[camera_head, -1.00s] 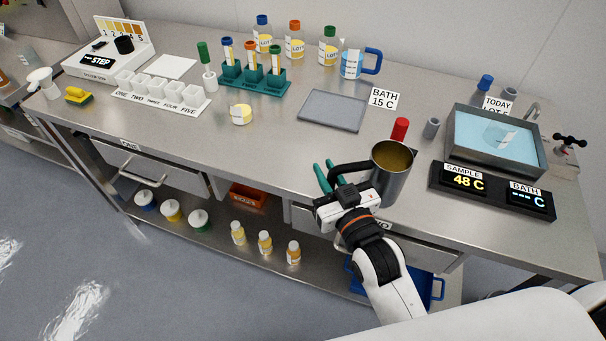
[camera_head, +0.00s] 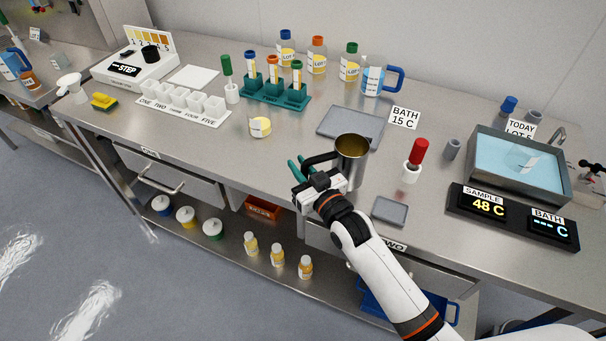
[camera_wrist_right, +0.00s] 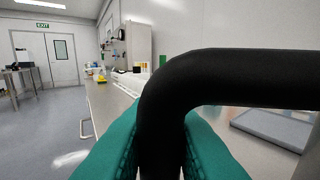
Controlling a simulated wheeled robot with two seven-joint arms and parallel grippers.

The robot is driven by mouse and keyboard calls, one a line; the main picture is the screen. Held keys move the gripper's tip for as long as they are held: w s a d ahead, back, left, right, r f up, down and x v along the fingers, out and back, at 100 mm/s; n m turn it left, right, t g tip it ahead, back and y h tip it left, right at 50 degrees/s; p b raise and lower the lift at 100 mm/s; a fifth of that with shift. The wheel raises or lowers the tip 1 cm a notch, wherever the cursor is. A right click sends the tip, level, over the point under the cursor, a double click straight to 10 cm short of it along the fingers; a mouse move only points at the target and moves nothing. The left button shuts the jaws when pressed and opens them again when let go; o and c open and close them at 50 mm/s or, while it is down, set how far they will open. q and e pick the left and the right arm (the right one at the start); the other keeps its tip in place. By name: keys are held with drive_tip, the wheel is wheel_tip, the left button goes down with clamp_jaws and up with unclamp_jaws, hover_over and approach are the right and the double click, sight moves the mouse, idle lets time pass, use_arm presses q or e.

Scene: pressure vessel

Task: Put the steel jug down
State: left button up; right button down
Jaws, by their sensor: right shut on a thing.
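The steel jug (camera_head: 351,168) with a black handle is upright near the front edge of the bench, with some amber-brown showing inside its mouth. My right gripper (camera_head: 301,170) is shut on its black handle, left of the jug body. In the right wrist view the handle (camera_wrist_right: 160,115) passes between the teal fingers. Whether the jug's base touches the bench cannot be told. My left gripper is not in view.
A large grey tray (camera_head: 340,123) lies just behind the jug, a small grey tray (camera_head: 391,211) to its right. A red-topped probe (camera_head: 415,162) stands further right, before the water bath (camera_head: 515,168).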

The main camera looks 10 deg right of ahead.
wheel_tip(320, 180, down, 2)
drive_tip(key=shift+f, duration=0.6)
drive_tip(key=c, duration=1.3)
unclamp_jaws()
drive_tip(key=shift+c, duration=0.2)
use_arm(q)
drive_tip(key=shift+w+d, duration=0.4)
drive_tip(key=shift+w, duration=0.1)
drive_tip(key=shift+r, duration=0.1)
use_arm(e)
drive_tip(key=shift+r, duration=0.1)
drive_tip(key=shift+r, duration=0.15)
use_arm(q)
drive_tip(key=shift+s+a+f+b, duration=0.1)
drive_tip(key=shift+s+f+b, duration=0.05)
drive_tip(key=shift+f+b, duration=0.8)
use_arm(e)
drive_tip(key=v, duration=1.2)
